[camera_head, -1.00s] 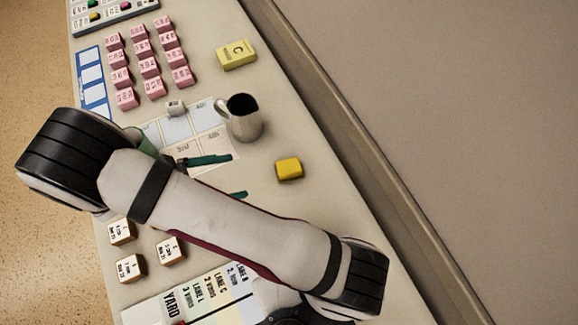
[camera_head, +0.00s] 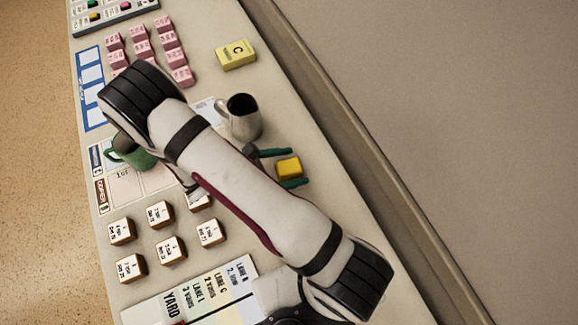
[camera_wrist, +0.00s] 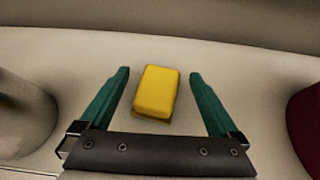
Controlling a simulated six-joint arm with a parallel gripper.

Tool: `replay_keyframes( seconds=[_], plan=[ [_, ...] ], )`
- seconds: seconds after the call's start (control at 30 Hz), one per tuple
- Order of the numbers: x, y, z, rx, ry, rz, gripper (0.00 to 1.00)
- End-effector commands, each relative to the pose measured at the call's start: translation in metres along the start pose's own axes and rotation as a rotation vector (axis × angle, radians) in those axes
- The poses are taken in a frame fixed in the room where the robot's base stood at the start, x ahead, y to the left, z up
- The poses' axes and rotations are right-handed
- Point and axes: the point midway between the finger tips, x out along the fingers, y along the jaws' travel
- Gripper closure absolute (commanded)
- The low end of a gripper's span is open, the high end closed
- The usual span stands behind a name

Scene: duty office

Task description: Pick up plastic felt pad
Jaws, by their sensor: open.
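The yellow block (camera_head: 289,167), which I take for the plastic felt pad, lies on the pale desk right of my arm. It also shows in the wrist view (camera_wrist: 156,91), near the middle. My gripper (camera_head: 285,167) has two green fingers, one on each side of the yellow block. In the wrist view the open gripper (camera_wrist: 160,75) has the block between its fingers, with a gap on both sides. I cannot tell how far above the desk the fingertips are.
A metal pitcher (camera_head: 243,118) stands close behind the gripper; a yellow box marked C (camera_head: 236,55) lies farther back. A green mug (camera_head: 130,153) is left of my arm. White labelled blocks (camera_head: 171,249) and pink blocks (camera_head: 182,76) stand on the desk. The desk edge runs along the right.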

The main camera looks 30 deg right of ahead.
Motion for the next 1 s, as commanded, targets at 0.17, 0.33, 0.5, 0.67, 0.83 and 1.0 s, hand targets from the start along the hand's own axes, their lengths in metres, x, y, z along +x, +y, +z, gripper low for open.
replay_keyframes(
  seconds=[0.17,0.33,0.5,0.67,0.83,1.0],
  plan=[
    [0.0,0.0,0.0,0.0,0.0,0.0,0.25],
    [-0.001,0.0,0.0,0.0,0.0,0.0,0.55],
    [-0.001,0.0,0.0,0.0,0.0,0.0,0.86],
    [-0.001,0.0,0.0,0.0,0.0,0.0,0.99],
    [-0.002,0.0,0.002,0.001,0.0,0.0,0.99],
    [-0.017,0.001,0.028,0.005,0.002,0.001,0.99]
  ],
)
